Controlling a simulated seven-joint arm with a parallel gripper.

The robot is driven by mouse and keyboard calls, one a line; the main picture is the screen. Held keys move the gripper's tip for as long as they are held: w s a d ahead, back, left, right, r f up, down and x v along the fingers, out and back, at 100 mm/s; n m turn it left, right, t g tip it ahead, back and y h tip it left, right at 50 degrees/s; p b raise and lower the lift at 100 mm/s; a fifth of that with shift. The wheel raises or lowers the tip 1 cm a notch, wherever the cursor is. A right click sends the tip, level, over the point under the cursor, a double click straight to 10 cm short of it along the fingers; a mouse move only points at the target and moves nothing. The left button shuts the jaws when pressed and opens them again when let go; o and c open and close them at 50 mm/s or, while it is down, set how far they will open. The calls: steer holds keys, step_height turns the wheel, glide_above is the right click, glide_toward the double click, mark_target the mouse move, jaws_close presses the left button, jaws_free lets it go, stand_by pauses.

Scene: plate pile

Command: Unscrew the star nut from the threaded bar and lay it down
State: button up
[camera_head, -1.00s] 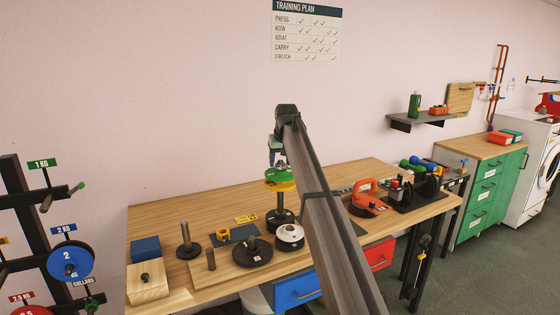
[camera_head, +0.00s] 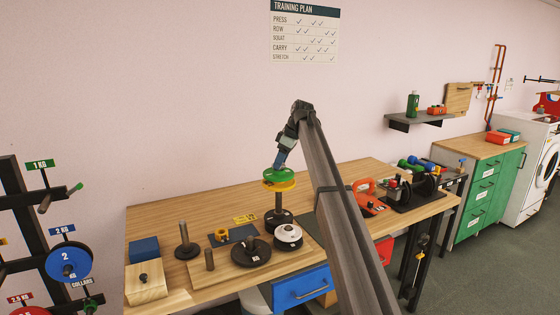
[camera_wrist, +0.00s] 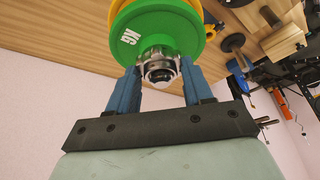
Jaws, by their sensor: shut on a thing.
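In the head view, a green plate (camera_head: 279,174) and a yellow plate (camera_head: 279,186) sit high on an upright bar above a dark round base (camera_head: 279,218). My gripper (camera_head: 279,165) comes down tilted onto the top of the green plate. In the wrist view, the metallic star nut (camera_wrist: 160,72) shows around the dark end of the threaded bar (camera_wrist: 161,75), in front of the green plate (camera_wrist: 150,22). The blue fingers of my gripper (camera_wrist: 160,68) are shut on the star nut from both sides. The nut is hidden or too small in the head view.
A white-topped weight (camera_head: 288,233) stands right of the base. A dark disc with a peg (camera_head: 251,252), a yellow collar (camera_head: 222,234) on a dark mat, a thin post (camera_head: 186,238) and wooden block (camera_head: 147,286) stand left. The left rear tabletop (camera_head: 175,213) is bare.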

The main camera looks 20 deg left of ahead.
steer(key=n, duration=0.1)
steer(key=n+g, duration=0.1)
steer(key=w+n, duration=0.1)
steer(key=n, duration=0.1)
steer(key=shift+a+r, duration=0.1)
steer(key=shift+a, duration=0.25)
steer(key=shift+s+n+g, duration=0.25)
steer(key=shift+n+g, duration=0.15)
steer(key=shift+n, duration=0.1)
steer(key=shift+a, duration=0.1)
steer(key=o, duration=0.7)
steer(key=shift+s+a, duration=0.1)
steer(key=o, duration=0.3)
steer(key=shift+d, duration=0.2)
